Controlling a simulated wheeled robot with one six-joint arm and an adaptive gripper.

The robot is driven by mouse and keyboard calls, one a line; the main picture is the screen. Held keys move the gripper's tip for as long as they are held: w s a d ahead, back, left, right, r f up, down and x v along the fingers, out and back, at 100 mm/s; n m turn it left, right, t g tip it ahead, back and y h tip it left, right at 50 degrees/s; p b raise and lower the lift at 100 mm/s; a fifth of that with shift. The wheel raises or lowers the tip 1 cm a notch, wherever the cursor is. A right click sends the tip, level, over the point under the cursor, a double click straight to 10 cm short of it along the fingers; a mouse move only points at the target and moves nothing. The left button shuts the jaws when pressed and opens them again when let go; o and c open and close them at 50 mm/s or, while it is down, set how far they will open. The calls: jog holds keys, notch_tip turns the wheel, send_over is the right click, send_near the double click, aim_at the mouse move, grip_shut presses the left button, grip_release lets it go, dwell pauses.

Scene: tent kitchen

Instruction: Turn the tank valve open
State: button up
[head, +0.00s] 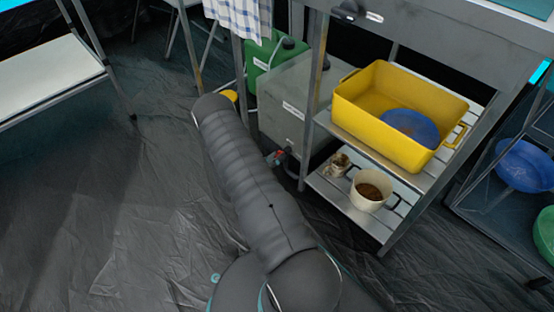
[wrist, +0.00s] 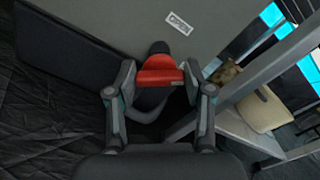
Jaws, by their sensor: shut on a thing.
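The tank is a grey box (head: 285,105) with a small white label, standing beside the metal rack; its front face (wrist: 95,28) fills the top of the wrist view. The tank valve has a red handle (wrist: 160,77) on a dark body low on that face. My gripper (wrist: 159,85) has one finger on each side of the red handle and is shut on it. In the head view my arm reaches toward the tank, and only a small bit of red shows at the valve. The handle's exact angle is hard to tell.
The rack right of the tank holds a yellow tub (head: 360,118) with a blue bowl (head: 408,126) and, lower down, a cream mug (head: 369,194). A rack leg (wrist: 265,62) stands close to my gripper's right. A green canister (head: 266,60) stands behind the tank. Floor at left is clear.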

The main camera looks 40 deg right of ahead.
jog(key=n, duration=0.5)
jog(key=n+b, duration=0.1)
jog(key=n, duration=0.4)
jog(key=shift+w+a+f+n, duration=0.1)
jog(key=shift+w+f+n, duration=0.05)
jog(key=shift+n, duration=0.15)
dwell(0.4)
jog(key=o, duration=1.2)
jog(key=shift+c, duration=0.2)
jog(key=s+a, duration=0.1)
jog(key=a, duration=1)
jog(key=shift+a, duration=0.4)
